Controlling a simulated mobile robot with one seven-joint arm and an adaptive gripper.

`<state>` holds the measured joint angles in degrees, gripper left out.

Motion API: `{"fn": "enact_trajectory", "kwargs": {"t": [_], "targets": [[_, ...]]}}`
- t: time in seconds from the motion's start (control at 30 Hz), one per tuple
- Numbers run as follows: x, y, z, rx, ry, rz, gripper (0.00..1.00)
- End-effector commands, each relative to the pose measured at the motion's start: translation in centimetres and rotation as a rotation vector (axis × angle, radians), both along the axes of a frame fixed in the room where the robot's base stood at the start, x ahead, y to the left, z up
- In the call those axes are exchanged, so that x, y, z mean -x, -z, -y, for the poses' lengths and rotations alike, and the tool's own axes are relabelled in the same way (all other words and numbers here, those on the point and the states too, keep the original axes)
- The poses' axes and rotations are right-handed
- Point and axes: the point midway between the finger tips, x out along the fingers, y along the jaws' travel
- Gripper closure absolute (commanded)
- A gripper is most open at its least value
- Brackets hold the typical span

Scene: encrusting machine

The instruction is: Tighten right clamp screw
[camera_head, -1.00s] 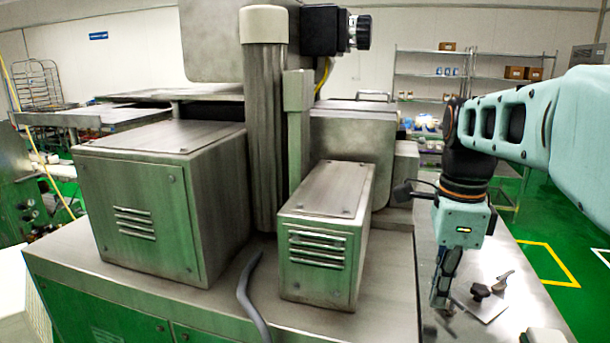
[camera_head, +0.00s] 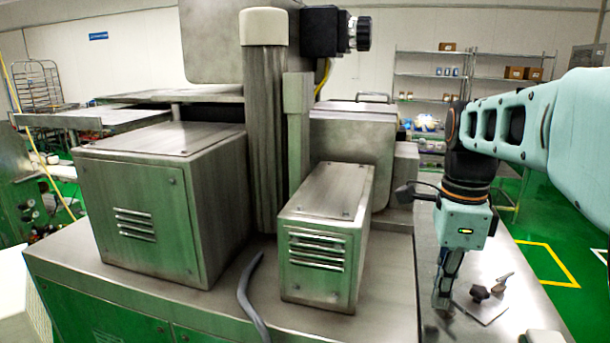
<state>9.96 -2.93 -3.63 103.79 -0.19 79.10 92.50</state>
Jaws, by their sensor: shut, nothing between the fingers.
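My gripper (camera_head: 444,300) points down, low over the right end of the steel machine top. It is shut. Just right of it lies a flat metal plate (camera_head: 487,311) with a dark knob (camera_head: 479,293) on it. A small lever-like part (camera_head: 503,281) stands behind the knob. A small dark piece (camera_head: 445,313) shows at my fingertips; I cannot tell whether they touch it. Which of these parts is the right clamp screw cannot be told at this size.
A small vented steel box (camera_head: 325,240) stands left of my gripper, with a larger vented box (camera_head: 160,205) farther left. A steel column (camera_head: 265,140) rises between them. A grey cable (camera_head: 250,295) lies on the top.

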Motion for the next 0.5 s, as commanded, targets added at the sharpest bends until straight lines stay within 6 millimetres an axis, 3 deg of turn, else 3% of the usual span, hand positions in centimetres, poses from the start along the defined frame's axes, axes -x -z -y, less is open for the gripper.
{"fn": "enact_trajectory", "kwargs": {"t": [0.5], "targets": [[-1.02,-0.15,0.08,0.0,0.0,-0.001,1.0]]}}
